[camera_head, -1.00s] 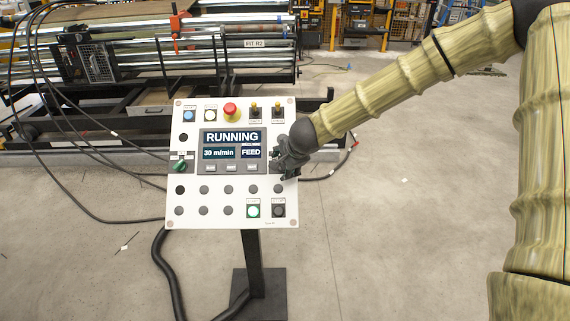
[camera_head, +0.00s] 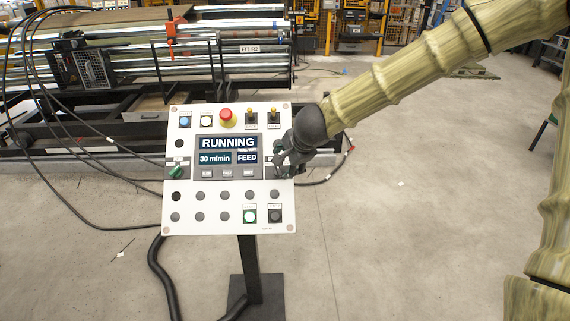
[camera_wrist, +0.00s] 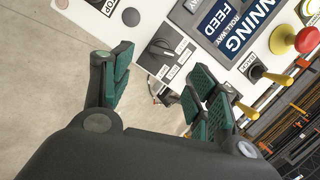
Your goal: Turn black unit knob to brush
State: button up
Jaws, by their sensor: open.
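My gripper (camera_wrist: 163,66) is open, with one green-padded finger on each side of the knob. I cannot tell whether either finger touches it. In the head view my gripper (camera_head: 284,160) is at the right edge of the white control panel (camera_head: 228,224) and hides the knob there. The panel's screen (camera_head: 228,157) reads RUNNING, 30 m/min and FEED.
A green knob (camera_head: 176,172) sits at the panel's left. A red emergency button (camera_head: 228,118) and two yellow-tipped toggles (camera_head: 250,117) are along the top. A lit green button (camera_head: 250,216) is at lower right. A roller machine (camera_head: 120,60) stands behind.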

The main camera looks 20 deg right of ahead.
jog(key=shift+v, duration=1.9)
